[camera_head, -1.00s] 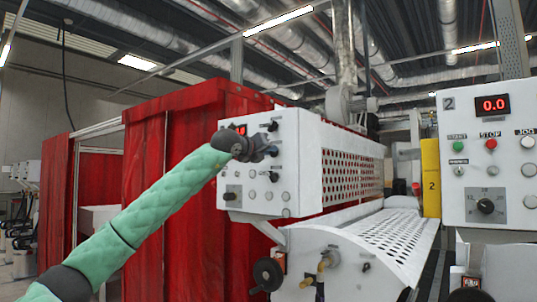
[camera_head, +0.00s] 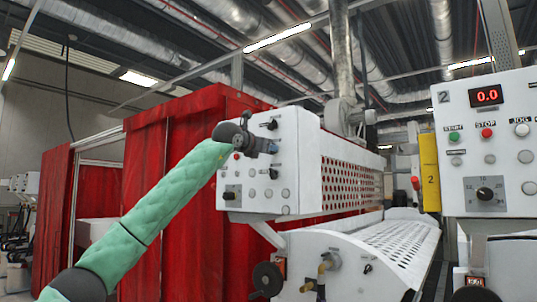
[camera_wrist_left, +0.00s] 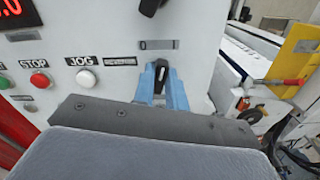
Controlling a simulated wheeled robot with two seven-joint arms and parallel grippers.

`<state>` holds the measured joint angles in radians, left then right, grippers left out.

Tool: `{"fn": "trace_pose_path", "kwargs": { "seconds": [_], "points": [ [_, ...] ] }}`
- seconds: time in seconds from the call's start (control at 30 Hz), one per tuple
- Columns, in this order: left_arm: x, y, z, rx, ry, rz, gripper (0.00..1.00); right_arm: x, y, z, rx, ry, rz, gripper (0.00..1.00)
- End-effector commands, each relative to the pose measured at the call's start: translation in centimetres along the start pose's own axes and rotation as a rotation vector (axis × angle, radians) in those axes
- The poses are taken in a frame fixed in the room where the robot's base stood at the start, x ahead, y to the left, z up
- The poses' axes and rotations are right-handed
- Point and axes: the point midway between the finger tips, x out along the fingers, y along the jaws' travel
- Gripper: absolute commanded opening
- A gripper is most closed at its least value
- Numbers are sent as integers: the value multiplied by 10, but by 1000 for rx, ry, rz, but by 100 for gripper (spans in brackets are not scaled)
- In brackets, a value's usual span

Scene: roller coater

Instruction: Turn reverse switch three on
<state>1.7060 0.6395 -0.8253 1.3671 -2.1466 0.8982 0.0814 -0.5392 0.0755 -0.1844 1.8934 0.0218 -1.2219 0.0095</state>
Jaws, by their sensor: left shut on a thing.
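The near white control panel (camera_head: 257,203) stands in front of the red curtains in the head view. My left gripper (camera_head: 270,147) is at its upper part and covers its display. In the left wrist view, the blue fingertips (camera_wrist_left: 162,92) are shut around a small black switch knob (camera_wrist_left: 161,72), below a label marked 0. Another black knob (camera_wrist_left: 150,5) is cut off by the top edge of that view. In the head view, one black knob (camera_head: 272,124) shows above the gripper and another (camera_head: 273,174) below it. The switch numbers are not readable. My right gripper is out of view.
A red stop button (camera_wrist_left: 40,79) and a white jog button (camera_wrist_left: 86,79) sit left of the fingers. A perforated white guard (camera_head: 350,180) extends right of the panel. A second panel, marked 2 (camera_head: 500,150), stands at the right.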

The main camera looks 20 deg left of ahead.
Motion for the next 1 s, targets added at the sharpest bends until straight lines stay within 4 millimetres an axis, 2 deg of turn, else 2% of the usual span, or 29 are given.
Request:
{"fn": "trace_pose_path", "kwargs": {
  "seconds": [0.2,0.4,1.0],
  "points": [
    [1,-1,-3,145,2,0,0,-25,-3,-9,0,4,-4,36],
    [1,-1,-2,232,2,0,0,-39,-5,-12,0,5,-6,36],
    [1,-2,-2,283,2,0,0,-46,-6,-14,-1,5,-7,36]
  ]
}}
